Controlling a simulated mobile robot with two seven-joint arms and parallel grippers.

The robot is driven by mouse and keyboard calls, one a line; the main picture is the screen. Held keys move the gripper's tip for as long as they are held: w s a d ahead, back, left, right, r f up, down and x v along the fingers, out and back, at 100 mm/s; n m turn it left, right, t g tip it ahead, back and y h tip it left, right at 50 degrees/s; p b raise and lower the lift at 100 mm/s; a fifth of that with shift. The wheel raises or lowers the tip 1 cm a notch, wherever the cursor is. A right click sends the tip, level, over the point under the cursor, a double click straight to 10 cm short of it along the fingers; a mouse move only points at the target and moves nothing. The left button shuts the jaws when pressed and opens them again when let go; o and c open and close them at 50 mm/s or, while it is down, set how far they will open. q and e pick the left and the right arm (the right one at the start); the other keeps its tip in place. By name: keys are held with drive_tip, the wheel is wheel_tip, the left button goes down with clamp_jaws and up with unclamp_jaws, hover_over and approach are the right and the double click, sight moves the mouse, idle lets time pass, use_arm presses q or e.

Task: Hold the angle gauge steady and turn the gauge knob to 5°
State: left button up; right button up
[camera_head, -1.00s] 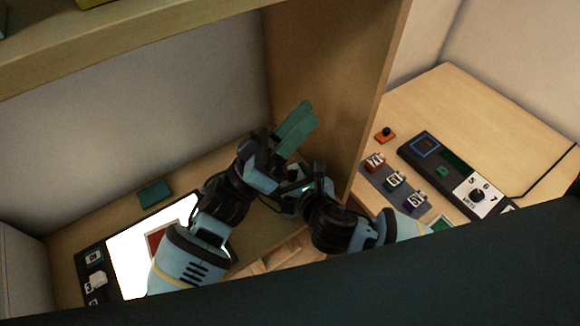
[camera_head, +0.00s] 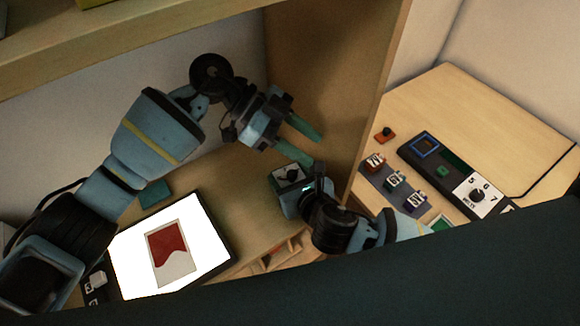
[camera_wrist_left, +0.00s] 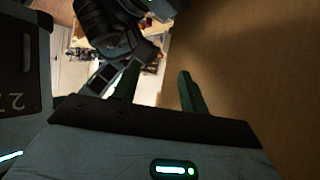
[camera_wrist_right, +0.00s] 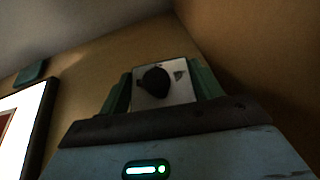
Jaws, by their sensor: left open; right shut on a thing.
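The angle gauge (camera_head: 287,177) is a small box with a pale face and a dark round gauge knob (camera_head: 291,174). In the right wrist view the white gauge face (camera_wrist_right: 179,91) and black knob (camera_wrist_right: 156,81) sit between the green fingers. My right gripper (camera_wrist_right: 163,84) is shut on the gauge and holds it by its sides. The knob's angle reading is too small to tell. My left gripper (camera_head: 312,146) is open and empty, above and right of the gauge, apart from it. Its two green fingers also show in the left wrist view (camera_wrist_left: 158,82).
A wooden partition (camera_head: 340,80) stands just right of my left gripper. A bright tablet screen (camera_head: 210,246) with a red shape lies at lower left, by a green block (camera_head: 155,194). Right of the partition are coloured blocks (camera_head: 394,181) and a dark dial panel (camera_head: 450,172).

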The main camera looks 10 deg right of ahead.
sight(292, 173)
use_arm(q)
drive_tip(key=w+a+t+y, duration=0.3)
drive_tip(key=w+a+y, duration=0.2)
drive_tip(key=a+y, duration=0.1)
drive_tip(key=shift+m, duration=0.4)
drive_tip(key=x, duration=1.2)
drive_tip(key=shift+w+f, duration=0.3)
drive_tip(key=shift+f, duration=0.05)
drive_tip(key=shift+c, duration=0.3)
clamp_jaws()
